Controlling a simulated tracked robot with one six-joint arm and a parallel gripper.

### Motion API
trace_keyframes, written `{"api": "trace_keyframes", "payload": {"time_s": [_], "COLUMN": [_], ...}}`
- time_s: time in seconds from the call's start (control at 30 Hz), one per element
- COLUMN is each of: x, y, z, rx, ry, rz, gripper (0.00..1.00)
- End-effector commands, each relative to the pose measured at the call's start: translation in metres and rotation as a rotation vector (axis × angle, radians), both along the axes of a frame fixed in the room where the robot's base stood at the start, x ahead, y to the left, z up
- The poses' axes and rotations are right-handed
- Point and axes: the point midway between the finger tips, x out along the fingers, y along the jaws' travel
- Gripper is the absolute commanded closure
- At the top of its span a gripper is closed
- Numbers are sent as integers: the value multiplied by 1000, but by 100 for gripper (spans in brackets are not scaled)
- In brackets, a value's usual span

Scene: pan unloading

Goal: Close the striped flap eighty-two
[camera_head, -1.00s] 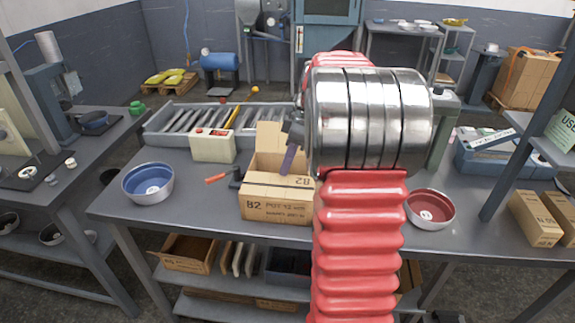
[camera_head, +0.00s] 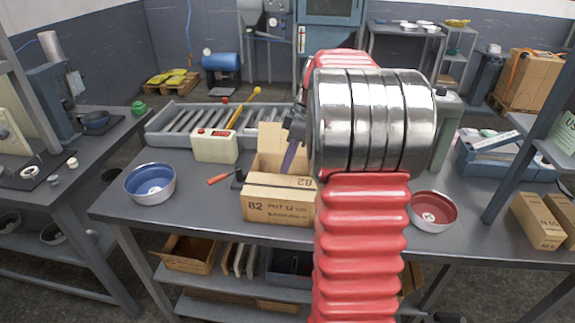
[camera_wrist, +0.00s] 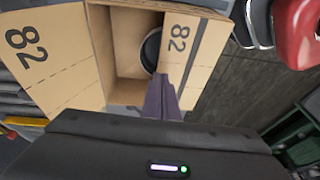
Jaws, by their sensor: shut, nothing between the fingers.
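The cardboard box marked 82 (camera_head: 279,208) stands on the table, partly hidden behind my arm. Its back flap (camera_head: 270,137) stands up. A flap marked 82 (camera_head: 270,180) lies partly inward along its front edge; it shows at right in the wrist view (camera_wrist: 196,52). Another flap marked 82 (camera_wrist: 50,58) is spread outward at left there. The box is partly open, with a dark round thing (camera_wrist: 151,48) inside. My gripper (camera_head: 288,160) is shut and empty, its purple fingers (camera_wrist: 161,98) at the opening beside the front flap; contact cannot be told.
A blue bowl (camera_head: 150,184) stands left of the box and a red bowl (camera_head: 433,209) right. An orange-handled tool (camera_head: 218,179) and a cream control box (camera_head: 214,146) are close to the left. A roller rack (camera_head: 180,122) is behind.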

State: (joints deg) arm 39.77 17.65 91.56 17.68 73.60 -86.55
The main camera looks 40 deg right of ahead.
Motion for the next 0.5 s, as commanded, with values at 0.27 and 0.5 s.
{"api": "trace_keyframes", "payload": {"time_s": [0.27,0.5], "x": [0,-8], "y": [0,-11], "z": [38,79], "rx": [0,-1], "ry": [-1,-1], "rz": [3,0], "gripper": [100,100]}}
